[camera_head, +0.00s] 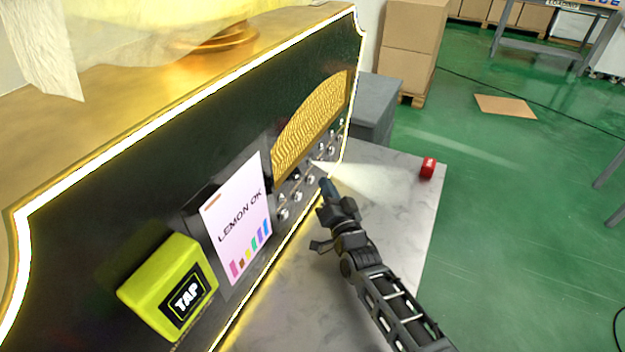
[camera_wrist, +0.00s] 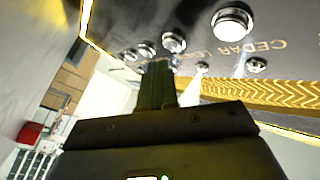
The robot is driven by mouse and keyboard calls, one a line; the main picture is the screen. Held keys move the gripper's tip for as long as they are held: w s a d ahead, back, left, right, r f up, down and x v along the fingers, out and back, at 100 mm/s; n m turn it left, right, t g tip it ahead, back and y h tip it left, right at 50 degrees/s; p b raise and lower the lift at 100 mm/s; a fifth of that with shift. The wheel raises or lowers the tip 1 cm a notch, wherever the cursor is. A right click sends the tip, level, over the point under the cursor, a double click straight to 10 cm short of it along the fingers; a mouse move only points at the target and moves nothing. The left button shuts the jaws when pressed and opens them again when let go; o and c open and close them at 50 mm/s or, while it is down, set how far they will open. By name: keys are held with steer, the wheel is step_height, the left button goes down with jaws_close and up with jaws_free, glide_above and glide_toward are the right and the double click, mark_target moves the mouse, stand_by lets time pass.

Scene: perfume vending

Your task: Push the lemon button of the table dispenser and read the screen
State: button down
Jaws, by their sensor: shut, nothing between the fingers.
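The black table dispenser (camera_head: 130,210) has a glowing white-edged front. Its screen (camera_head: 240,220) reads "LEMON OK" above a row of coloured bars. Several round silver buttons (camera_head: 283,214) sit to the right of the screen. In the wrist view, the nearest large button (camera_wrist: 233,23) is by a "CEDAR" label, with a partly visible label starting "LE" (camera_wrist: 197,52) beside it. My gripper (camera_head: 326,186) is shut and empty, its tip close to the panel by the buttons. The fingers (camera_wrist: 158,82) point at the panel; whether they touch a button cannot be told. A pale spray leaves the panel rightward.
A yellow-green TAP box (camera_head: 165,285) juts from the panel at lower left. A small red object (camera_head: 428,168) stands on the pale marble tabletop (camera_head: 400,190), in line with the spray. Cardboard boxes (camera_head: 410,45) stand behind. The green floor at right is mostly open.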

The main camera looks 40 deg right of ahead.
steer(key=shift+s+d, duration=0.25)
steer(key=shift+s, duration=0.5)
steer(key=shift+s+d, duration=0.3)
steer(key=shift+s, duration=0.5)
steer(key=shift+s+d, duration=0.25)
steer(key=shift+s, duration=0.5)
steer(key=s+a+r+n+y, duration=0.1)
steer(key=s+a+n+y, duration=0.4)
steer(key=s+a, duration=1.2)
steer(key=s+a+r+n+g+y, duration=0.1)
steer(key=s+a+r+n, duration=0.1)
steer(key=s+r, duration=0.5)
steer(key=s+a+r+n+g+y+p, duration=0.1)
steer(key=s+a+r+n+g+y, duration=0.1)
steer(key=s+r+n, duration=0.3)
steer(key=s+a+r, duration=0.1)
steer(key=s+r, duration=0.2)
steer(key=s, duration=0.3)
steer(key=shift+a, duration=0.3)
steer(key=shift+f, duration=0.1)
